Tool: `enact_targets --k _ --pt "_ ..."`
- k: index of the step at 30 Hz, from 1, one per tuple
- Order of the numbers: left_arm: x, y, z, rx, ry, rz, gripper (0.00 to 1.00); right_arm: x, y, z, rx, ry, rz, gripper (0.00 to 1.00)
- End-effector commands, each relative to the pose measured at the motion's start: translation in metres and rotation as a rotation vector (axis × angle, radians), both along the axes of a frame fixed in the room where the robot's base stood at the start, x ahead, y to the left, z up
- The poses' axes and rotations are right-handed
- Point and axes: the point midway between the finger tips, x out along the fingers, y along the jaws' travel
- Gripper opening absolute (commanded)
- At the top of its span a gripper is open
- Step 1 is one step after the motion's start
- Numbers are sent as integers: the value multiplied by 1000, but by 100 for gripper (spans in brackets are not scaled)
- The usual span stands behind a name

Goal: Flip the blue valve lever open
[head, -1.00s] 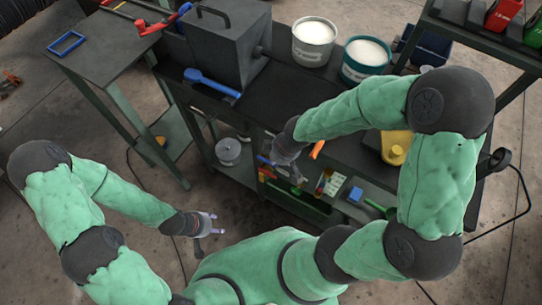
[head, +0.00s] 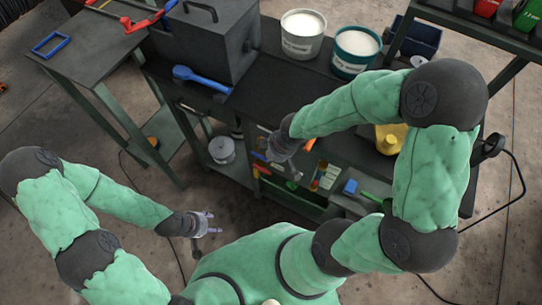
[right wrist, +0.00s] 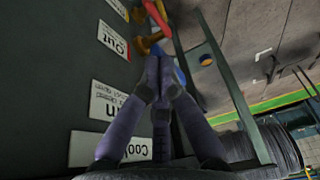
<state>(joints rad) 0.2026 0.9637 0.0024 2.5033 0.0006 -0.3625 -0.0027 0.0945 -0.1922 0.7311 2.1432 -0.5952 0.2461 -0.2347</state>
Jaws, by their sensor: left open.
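In the right wrist view, a blue lever (right wrist: 181,75) shows partly behind the fingers of my right gripper (right wrist: 157,62). These fingers come together at their tips, close beside the lever; whether they touch it I cannot tell. In the head view, a small blue piece (head: 259,156) lies just left of my right gripper (head: 277,163), at the dark bench's front. A red lever (right wrist: 155,15) and a brass fitting (right wrist: 148,43) sit beyond the fingertips, by white labels on a dark panel. My left gripper (head: 210,224) is open and empty, low above the floor.
A long blue handle (head: 200,80) lies before a dark box (head: 205,40) on the bench. Two white-filled buckets (head: 303,35) (head: 356,53) stand on top. Floor around my left gripper is clear.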

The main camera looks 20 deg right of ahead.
Motion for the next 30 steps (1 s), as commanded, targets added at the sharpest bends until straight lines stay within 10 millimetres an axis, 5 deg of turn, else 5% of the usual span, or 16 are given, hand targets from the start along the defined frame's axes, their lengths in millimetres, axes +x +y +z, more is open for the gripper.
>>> enact_targets --k 8,21,30 --pt "0 0 -1 0 0 0 57 -7 -2 7 -2 12 2 0" --pt "0 0 0 0 0 0 57 -22 -15 87 -1 -3 -1 0" --pt "0 0 0 0 0 0 57 -29 -20 113 -1 -1 1 0"
